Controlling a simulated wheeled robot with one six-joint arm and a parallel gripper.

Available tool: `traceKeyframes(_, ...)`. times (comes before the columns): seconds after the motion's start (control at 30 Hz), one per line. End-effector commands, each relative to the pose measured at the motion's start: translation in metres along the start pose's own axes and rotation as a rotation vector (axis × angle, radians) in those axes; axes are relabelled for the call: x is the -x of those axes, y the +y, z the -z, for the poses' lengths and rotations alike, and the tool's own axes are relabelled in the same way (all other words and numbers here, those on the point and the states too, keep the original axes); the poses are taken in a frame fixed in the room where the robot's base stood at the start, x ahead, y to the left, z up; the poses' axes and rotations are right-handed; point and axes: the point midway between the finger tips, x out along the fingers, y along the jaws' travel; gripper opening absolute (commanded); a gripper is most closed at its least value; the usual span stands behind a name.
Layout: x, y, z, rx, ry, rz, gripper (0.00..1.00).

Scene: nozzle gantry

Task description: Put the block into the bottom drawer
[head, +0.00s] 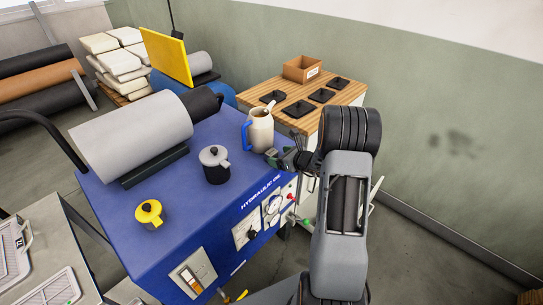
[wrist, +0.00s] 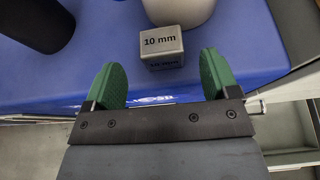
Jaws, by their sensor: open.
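The block (wrist: 162,47) is a small grey cube marked "10 mm" on the blue top of the hydraulic unit (wrist: 240,62), near its front edge. My gripper (wrist: 161,76) is open, with its two green fingers apart. The block is just beyond the fingertips, roughly centred between them, and not held. In the head view my gripper (head: 281,157) is at the right edge of the blue unit (head: 205,125), beside the jug; I cannot make out the block there.
A cream jug with blue handle (head: 260,132) stands close behind the block. A wooden table (head: 245,98) with black trays stands behind.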

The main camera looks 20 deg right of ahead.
Motion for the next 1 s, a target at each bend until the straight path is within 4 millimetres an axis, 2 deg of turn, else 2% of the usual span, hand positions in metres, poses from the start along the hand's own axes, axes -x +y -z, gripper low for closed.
traceKeyframes(0.4, -0.046, -0.002, -0.001, 0.002, 0.001, -0.002, 0.81)
traceKeyframes(0.73, -0.053, -0.002, 0.0, 0.002, 0.0, -0.001, 0.81)
traceKeyframes(0.77, -0.053, -0.002, 0.0, 0.002, 0.0, -0.001, 0.8)
traceKeyframes(1.0, -0.052, -0.002, 0.0, 0.002, 0.0, -0.001, 0.57)
